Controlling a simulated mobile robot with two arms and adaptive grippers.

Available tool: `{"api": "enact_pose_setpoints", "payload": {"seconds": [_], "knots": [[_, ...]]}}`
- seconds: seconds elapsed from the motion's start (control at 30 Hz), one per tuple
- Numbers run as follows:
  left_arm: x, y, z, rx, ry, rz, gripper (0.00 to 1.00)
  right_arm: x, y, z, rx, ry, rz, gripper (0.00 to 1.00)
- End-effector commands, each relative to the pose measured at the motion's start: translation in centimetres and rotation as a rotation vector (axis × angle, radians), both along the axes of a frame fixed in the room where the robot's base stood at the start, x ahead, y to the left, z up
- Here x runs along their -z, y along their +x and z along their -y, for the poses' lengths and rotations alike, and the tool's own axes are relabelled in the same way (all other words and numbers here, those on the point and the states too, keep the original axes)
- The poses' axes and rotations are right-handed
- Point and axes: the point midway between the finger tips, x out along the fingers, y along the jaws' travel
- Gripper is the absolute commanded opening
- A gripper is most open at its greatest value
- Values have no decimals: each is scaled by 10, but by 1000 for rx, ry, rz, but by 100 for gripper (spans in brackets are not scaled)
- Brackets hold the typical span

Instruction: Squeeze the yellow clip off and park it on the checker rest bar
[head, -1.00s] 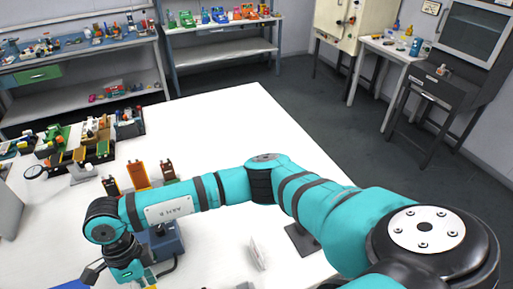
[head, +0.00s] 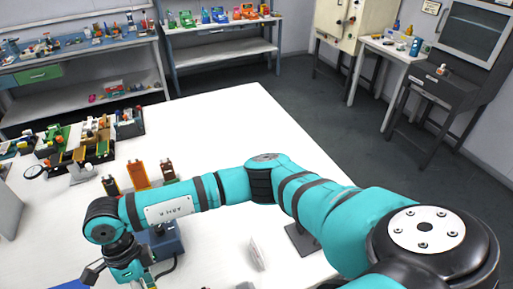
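My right arm reaches in from the right across the white table, and its teal wrist hangs over the near left part. The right gripper (head: 128,278) points down at the bottom edge. A dark finger link shows at its left, but the fingertips are cut off, so its opening is unclear. A small yellow bit (head: 152,286) shows at the bottom edge beside it; I cannot tell if it is the clip. A blue device (head: 172,245) stands behind the wrist, partly hidden. I cannot make out the checker rest bar. My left gripper is not in view.
A pale flat upright piece (head: 258,254) and a dark plate (head: 299,240) are to the right under my arm. Orange and dark holders (head: 139,174) stand behind the forearm. Crowded racks (head: 82,150) fill the left. The table's back middle (head: 220,125) is clear.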

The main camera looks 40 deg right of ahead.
Motion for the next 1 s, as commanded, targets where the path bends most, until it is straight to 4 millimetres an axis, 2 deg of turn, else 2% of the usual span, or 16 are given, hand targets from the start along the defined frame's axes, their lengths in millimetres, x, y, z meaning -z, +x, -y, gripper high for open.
{"api": "enact_pose_setpoints", "payload": {"seconds": [1.0], "knots": [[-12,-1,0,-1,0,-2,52,-43,11,4,0,0,0,0]]}}
